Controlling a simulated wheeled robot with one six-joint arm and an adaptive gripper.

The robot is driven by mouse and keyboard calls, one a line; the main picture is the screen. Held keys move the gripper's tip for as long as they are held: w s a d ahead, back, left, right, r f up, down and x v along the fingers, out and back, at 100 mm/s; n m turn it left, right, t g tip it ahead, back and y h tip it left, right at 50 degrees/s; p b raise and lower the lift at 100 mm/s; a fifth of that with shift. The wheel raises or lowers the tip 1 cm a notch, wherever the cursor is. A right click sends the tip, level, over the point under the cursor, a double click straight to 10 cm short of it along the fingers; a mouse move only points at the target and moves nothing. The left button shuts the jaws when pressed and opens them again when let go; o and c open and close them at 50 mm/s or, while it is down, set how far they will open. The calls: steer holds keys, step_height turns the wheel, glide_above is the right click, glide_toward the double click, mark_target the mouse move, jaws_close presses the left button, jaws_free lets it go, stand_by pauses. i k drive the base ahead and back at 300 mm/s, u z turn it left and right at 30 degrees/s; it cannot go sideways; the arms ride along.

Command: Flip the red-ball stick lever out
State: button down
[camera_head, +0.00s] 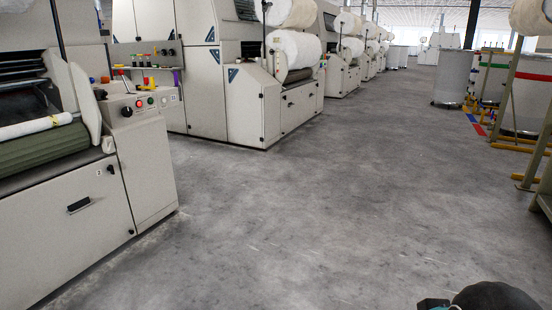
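A small red tip (121,72) stands above the control box (140,104) at the right end of the near left carding machine. It looks like the red ball of the stick lever, but it is too small to be sure, and I cannot tell which way the stick leans. The front of the box carries red and green buttons and a black knob. My gripper is not in view. A dark rounded part of my arm shows at the bottom right corner, far from the machine.
The near machine (75,235) has a green roller and a white roll on it. More cream machines (240,95) with white fibre rolls line the left side. Cans (452,78) and a yellow rack (510,85) stand at right. The grey floor (320,200) between is clear.

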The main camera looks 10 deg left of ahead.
mark_target(120, 72)
steer(key=i, duration=3.9)
steer(key=u, duration=0.25)
steer(key=i, duration=2)
steer(key=u, duration=0.85)
steer(key=i, duration=1.45)
steer(key=u, duration=1.95)
steer(key=i, duration=1.45)
steer(key=u, duration=0.65)
